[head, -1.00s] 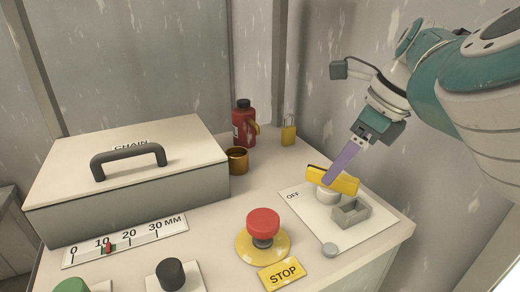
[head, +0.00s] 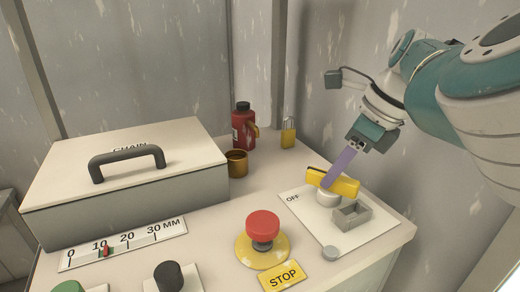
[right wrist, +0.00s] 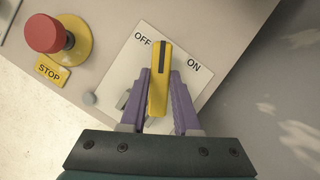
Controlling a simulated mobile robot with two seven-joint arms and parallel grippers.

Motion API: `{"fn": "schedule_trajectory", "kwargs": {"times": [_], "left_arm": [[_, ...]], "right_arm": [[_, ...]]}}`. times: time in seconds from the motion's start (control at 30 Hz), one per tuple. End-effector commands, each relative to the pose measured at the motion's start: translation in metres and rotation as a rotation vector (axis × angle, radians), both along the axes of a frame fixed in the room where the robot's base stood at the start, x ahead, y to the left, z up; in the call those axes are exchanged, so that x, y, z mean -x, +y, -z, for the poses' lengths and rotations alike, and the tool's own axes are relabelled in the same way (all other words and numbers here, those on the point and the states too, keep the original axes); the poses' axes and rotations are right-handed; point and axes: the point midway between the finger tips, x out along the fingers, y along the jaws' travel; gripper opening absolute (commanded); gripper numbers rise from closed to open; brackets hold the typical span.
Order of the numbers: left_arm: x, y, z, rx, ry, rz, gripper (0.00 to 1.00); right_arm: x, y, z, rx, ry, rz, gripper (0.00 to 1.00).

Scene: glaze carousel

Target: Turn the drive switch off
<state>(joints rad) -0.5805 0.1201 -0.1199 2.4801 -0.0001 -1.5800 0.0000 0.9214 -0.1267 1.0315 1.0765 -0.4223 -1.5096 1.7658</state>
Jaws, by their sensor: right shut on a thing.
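The drive switch is a yellow bar handle (head: 347,187) on a round pale hub, set on a white plate (head: 300,214). In the right wrist view the handle (right wrist: 157,98) has a dark line on its far end. That end points between the OFF label (right wrist: 142,38) and the ON label (right wrist: 193,66). My right gripper (head: 335,172) is shut on the handle, its purple fingers on either side of it. In the head view the OFF label (head: 293,199) lies left of the handle; ON is hidden there. My left gripper is not in view.
A red stop button (head: 263,226) stands to the left. A padlock (head: 288,132), red bottle (head: 243,127) and brass cup (head: 236,163) stand behind. A wall closes the right side.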

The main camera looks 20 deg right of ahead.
Motion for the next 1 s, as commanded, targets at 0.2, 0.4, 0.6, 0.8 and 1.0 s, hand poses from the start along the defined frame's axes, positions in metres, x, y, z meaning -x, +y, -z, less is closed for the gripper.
{"fn": "schedule_trajectory", "kwargs": {"times": [0.2, 0.4, 0.6, 0.8, 1.0], "left_arm": [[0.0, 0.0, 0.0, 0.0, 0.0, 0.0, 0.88], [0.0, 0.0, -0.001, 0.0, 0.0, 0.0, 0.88], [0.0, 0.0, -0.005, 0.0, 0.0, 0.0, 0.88], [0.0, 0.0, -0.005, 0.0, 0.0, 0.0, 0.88], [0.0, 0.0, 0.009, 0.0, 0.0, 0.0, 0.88]], "right_arm": [[0.0, 0.0, 0.0, -0.001, 0.001, 0.0, 0.0], [0.0, 0.0, -0.001, 0.0, 0.002, -0.018, 0.0], [0.0, 0.0, -0.001, 0.0, 0.003, -0.095, 0.0], [0.0, -0.001, 0.0, 0.0, 0.003, -0.241, 0.0], [-0.001, -0.002, 0.004, 0.0, 0.002, -0.42, 0.0]]}}
